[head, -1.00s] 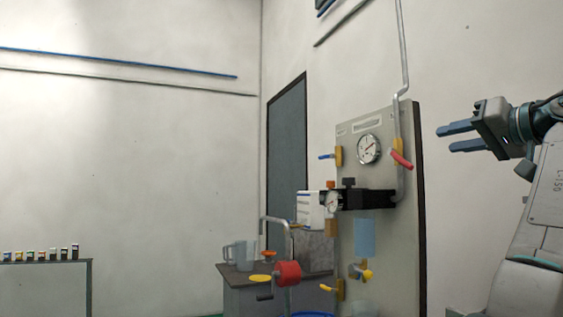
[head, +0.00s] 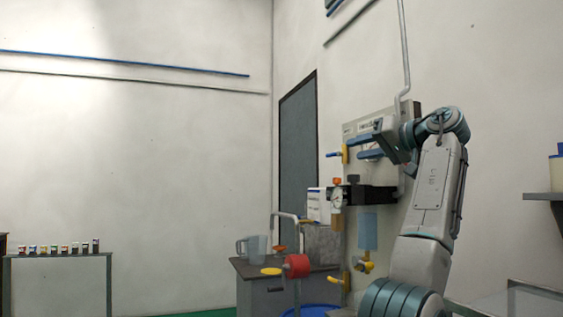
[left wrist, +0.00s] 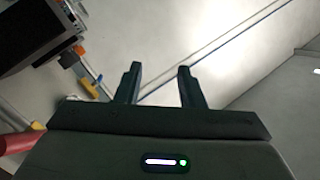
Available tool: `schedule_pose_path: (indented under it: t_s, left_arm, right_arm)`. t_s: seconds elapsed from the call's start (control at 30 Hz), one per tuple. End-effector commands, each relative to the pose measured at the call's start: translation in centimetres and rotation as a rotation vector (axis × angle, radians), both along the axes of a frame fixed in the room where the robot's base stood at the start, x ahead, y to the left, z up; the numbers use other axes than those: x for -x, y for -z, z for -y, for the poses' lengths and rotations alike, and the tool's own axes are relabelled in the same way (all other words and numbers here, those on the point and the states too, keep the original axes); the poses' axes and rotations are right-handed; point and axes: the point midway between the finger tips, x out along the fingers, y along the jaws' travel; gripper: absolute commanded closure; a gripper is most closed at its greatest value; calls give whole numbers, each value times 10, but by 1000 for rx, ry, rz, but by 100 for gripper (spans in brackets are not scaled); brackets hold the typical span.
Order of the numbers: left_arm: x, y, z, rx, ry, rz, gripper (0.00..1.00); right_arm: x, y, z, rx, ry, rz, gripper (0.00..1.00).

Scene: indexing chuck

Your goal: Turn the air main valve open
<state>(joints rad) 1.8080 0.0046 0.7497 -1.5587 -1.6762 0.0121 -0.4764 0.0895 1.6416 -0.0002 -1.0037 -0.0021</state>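A panel (head: 361,215) on the right carries lever valves. No label naming the air main valve is readable. A blue-lever valve (head: 334,154) with a yellow body shows left of my left gripper (head: 358,146). That gripper is in front of the panel's upper part, its fingers pointing left, apart and empty. It hides the round gauge and the red lever on the pipe. In the left wrist view, the open fingers (left wrist: 160,68) have nothing between them; a red bar (left wrist: 15,142), probably the red lever, lies at the left edge. My right gripper is not in view.
A grey pipe (head: 403,60) runs up the wall. A black block with a small gauge (head: 338,199) juts out below the gripper. A red crank drum (head: 297,266) and a bench (head: 260,268) with jugs stand lower left. A shelf (head: 543,196) is at right.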

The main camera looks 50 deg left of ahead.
Motion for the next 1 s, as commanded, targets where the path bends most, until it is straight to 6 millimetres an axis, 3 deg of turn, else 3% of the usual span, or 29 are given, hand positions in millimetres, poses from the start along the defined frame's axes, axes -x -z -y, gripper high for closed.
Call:
schedule_pose_path:
  t_s: [0.6,1.0]
  left_arm:
    - [44,11,-118,42,-175,-1,65]
    - [78,19,-180,67,-275,0,65]
  right_arm:
    - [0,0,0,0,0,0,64]
    - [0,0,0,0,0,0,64]
